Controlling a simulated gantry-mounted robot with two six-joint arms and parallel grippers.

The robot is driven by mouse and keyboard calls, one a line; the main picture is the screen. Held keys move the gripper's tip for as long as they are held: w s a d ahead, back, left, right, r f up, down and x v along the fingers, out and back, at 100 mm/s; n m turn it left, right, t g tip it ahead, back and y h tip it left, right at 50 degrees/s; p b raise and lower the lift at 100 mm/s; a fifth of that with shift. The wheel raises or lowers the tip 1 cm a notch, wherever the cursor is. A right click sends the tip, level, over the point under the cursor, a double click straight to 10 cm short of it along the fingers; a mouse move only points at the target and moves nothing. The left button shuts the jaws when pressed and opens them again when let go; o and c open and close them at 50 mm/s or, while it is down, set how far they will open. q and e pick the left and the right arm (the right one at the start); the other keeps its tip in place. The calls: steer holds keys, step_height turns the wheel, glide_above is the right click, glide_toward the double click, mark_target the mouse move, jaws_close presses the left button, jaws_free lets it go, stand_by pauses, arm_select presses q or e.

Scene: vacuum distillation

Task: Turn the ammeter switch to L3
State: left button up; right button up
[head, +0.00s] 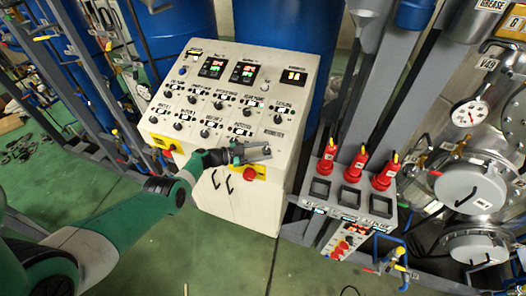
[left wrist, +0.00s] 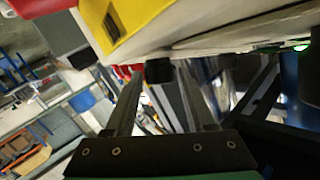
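The control panel (head: 225,60) is a cream cabinet with a sloped top carrying several black rotary knobs. A small yellow-digit display (head: 293,76) sits at its upper right, under a label that seems to read ammeter. I cannot tell which knob is the ammeter switch, as the labels are too small. My left gripper (head: 262,152) is at the panel's lower right front edge, above a red button. In the left wrist view its two fingers (left wrist: 158,92) are apart. A black knob-like part (left wrist: 158,70) shows near the gap between the fingertips; contact is unclear. My right gripper is not in view.
A red emergency button (head: 250,174) on a yellow plate sits just below the gripper. Several red-handled devices (head: 352,170) stand on a rack to the right. Blue drums stand behind the panel. Green floor (head: 160,245) in front is largely open.

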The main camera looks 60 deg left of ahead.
arm_select(q)
steer(key=shift+o, duration=0.9)
steer(key=shift+s+r, duration=0.1)
steer(key=shift+s, duration=0.05)
steer(key=p+v, duration=0.3)
steer(key=v, duration=0.1)
steer(key=shift+s+a+r, duration=0.1)
steer(key=shift+s+r, duration=0.1)
steer(key=shift+s, duration=0.15)
steer(key=f+p+v, duration=0.1)
steer(key=p+v, duration=0.1)
steer(key=v, duration=0.4)
steer(key=shift+s+r, duration=0.25)
steer(key=shift+s, duration=0.05)
